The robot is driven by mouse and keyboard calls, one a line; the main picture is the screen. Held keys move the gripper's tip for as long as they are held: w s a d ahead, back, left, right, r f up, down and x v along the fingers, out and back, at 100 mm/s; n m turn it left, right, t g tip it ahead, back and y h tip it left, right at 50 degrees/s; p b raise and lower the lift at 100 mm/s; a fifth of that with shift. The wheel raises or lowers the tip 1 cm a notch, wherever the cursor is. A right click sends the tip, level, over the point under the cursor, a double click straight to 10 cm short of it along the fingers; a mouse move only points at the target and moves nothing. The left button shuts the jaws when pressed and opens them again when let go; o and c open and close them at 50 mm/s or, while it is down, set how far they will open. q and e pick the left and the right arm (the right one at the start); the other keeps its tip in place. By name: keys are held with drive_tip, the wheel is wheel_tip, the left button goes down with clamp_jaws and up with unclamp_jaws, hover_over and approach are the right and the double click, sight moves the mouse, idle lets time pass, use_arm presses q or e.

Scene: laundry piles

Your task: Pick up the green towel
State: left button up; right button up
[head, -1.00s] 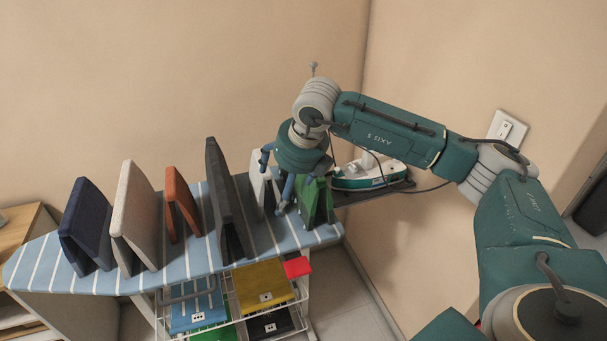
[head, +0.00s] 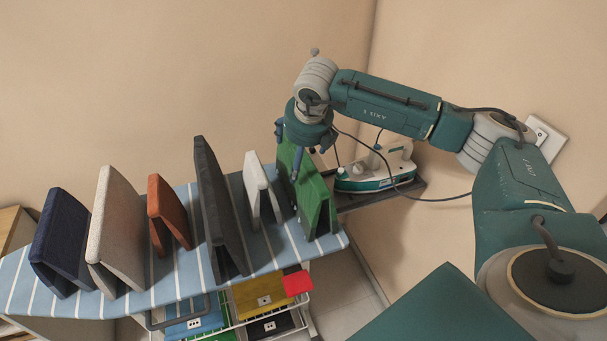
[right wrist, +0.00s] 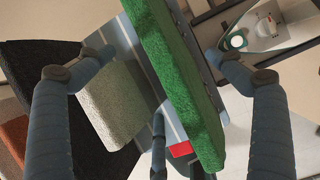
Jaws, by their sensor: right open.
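The green towel (head: 318,205) stands folded like a tent near the right end of the striped ironing board (head: 262,243). My right gripper (head: 300,160) is open above and around the towel's upper, far part in the head view. In the right wrist view the green towel (right wrist: 182,85) runs lengthwise between the spread fingers of the right gripper (right wrist: 165,62), with gaps on both sides. I cannot tell whether any finger touches it. My left gripper is not in view.
A white towel (head: 257,187) stands close on the left, then a dark grey towel (head: 215,205), with orange, beige and navy ones further left. An iron (head: 375,172) sits on a rest at right. Walls are behind.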

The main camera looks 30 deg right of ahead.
drive_tip(key=shift+w+f, duration=0.2)
drive_tip(key=shift+f, duration=0.4)
drive_tip(key=p+x, duration=0.3)
drive_tip(key=x, duration=0.1)
drive_tip(key=shift+w+d+f, duration=0.15)
drive_tip(key=shift+f, duration=0.15)
drive_tip(key=shift+w+f, duration=0.15)
drive_tip(key=shift+f, duration=0.25)
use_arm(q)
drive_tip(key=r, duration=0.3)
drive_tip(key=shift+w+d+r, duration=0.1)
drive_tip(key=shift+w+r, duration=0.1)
use_arm(e)
drive_tip(key=shift+c, duration=0.5)
drive_tip(key=c, duration=1.3)
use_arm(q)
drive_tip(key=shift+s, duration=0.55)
use_arm(e)
drive_tip(key=shift+r, duration=0.1)
drive_tip(key=shift+c, duration=0.7)
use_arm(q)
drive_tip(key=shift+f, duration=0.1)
